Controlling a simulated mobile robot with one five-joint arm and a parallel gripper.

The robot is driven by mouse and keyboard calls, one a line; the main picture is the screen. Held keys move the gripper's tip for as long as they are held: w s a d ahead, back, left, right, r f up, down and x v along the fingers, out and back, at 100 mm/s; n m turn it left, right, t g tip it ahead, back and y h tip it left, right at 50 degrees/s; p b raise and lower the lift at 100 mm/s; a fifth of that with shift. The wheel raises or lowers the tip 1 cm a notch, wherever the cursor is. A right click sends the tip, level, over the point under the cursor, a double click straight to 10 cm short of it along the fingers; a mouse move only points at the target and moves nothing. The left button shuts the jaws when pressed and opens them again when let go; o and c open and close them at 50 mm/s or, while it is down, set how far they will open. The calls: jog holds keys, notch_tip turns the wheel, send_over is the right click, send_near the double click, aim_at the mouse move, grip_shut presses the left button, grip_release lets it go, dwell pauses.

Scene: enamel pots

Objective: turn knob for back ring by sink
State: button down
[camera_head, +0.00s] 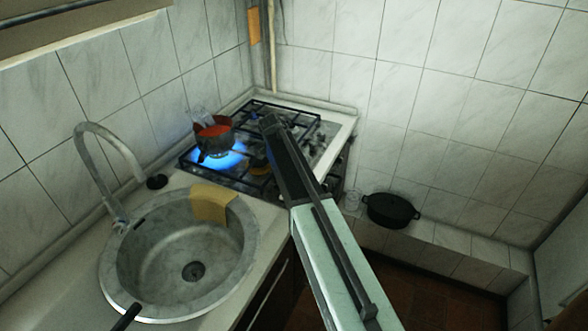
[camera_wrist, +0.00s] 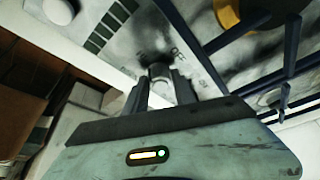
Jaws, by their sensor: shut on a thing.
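In the head view, a pot with red contents (camera_head: 214,136) stands over a blue flame (camera_head: 218,160) on the back ring by the sink. The stove (camera_head: 328,112) has dark grates, and my arm crosses in front of it. The stove's control knobs and my gripper are hidden there. In the wrist view, my gripper (camera_wrist: 161,84) has its two dark fingers on either side of a small grey knob (camera_wrist: 159,70) and is shut on it. Which ring this knob serves cannot be told. Another pale round knob (camera_wrist: 58,12) is at the upper left.
A round sink (camera_head: 162,283) with a curved tap (camera_head: 104,137) and a yellow cloth (camera_head: 210,203) is at the left. Dark grate bars (camera_wrist: 290,50) are close at the right.

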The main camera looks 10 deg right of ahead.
jog(key=shift+w+m+g, duration=0.15)
jog(key=shift+m+g, duration=0.45)
jog(key=shift+m, duration=0.9)
jog(key=c, duration=1)
grip_release()
jog(key=shift+c, duration=0.2)
jog(key=shift+a, duration=0.1)
jog(key=p+v, duration=0.7)
jog(key=shift+a+r, duration=0.2)
jog(key=shift+r, duration=0.15)
